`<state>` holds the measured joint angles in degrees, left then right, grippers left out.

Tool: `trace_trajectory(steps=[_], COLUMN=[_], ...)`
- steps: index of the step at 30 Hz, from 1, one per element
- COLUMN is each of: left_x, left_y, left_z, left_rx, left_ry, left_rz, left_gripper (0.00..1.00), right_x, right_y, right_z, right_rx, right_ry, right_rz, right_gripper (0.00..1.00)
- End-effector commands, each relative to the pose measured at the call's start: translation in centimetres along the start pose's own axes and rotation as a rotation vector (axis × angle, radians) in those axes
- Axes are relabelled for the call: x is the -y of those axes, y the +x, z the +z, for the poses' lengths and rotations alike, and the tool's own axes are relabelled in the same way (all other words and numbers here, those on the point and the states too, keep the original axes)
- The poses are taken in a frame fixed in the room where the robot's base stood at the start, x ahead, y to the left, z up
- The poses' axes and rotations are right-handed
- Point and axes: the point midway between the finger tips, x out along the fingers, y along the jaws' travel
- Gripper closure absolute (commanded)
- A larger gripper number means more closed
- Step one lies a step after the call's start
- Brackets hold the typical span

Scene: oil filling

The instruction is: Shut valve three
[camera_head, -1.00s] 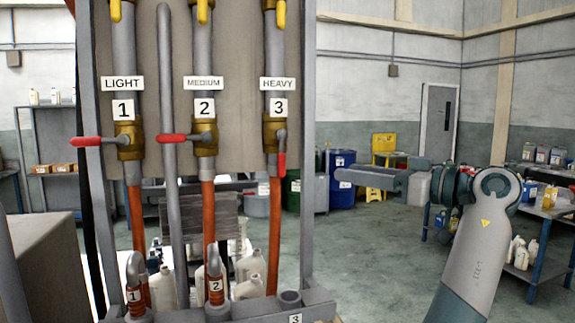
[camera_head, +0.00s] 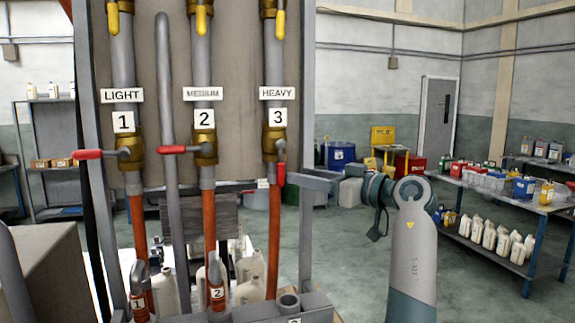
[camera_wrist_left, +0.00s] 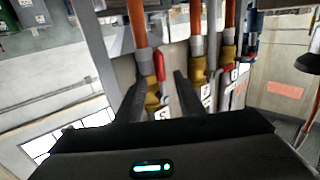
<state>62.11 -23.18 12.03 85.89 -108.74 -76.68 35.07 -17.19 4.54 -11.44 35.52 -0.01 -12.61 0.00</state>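Valve three (camera_head: 270,140) is a brass valve on the right-hand pipe, below the HEAVY label and the number 3 (camera_head: 278,117). Its red handle (camera_head: 281,174) hangs down along the pipe. Contact cannot be told.
Valves one (camera_head: 130,147) and two (camera_head: 204,146) have red handles pointing sideways to the left. A grey frame post (camera_head: 307,60) stands right of valve three. White jugs (camera_head: 250,267) stand below. A bottle-laden table (camera_head: 500,187) is at the right; floor between is clear.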

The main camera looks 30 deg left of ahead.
Motion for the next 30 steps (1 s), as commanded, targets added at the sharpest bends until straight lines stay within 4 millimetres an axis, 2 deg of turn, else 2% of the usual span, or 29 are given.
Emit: trace_trajectory(steps=[1,9,15,23,24,28,30], left_x=[0.0,0.0,0.0,0.0,0.0,0.0,0.0], left_y=[0.9,4.5,5.5,5.5,5.5,5.5,5.5], left_z=[-0.4,-0.2,-0.1,0.0,0.0,0.0,0.0], left_rx=[0.001,0.0,-0.001,0.0,0.0,-0.001,-0.001], left_ry=[0.001,0.002,0.0,0.0,0.0,0.0,0.0], left_rz=[-0.002,-0.001,0.0,0.0,0.0,0.0,0.0], left_gripper=[0.65,0.65,0.65,0.65,0.68,0.99,1.0], right_x=[0.1,0.2,0.2,0.0,0.0,-0.1,-0.2], right_y=[-0.9,-2.4,-2.7,-2.6,-2.6,-2.6,-2.6], right_z=[-0.1,-0.2,-0.3,-0.2,-0.2,-0.2,-0.2], right_rx=[0.0,0.0,0.0,0.0,0.0,0.0,0.0], right_ry=[0.0,0.0,0.0,0.0,-0.001,-0.001,-0.001], right_rz=[-0.001,-0.002,-0.002,-0.001,0.0,0.001,0.001], right_gripper=[1.0,1.0,1.0,1.0,1.0,1.0,1.0])
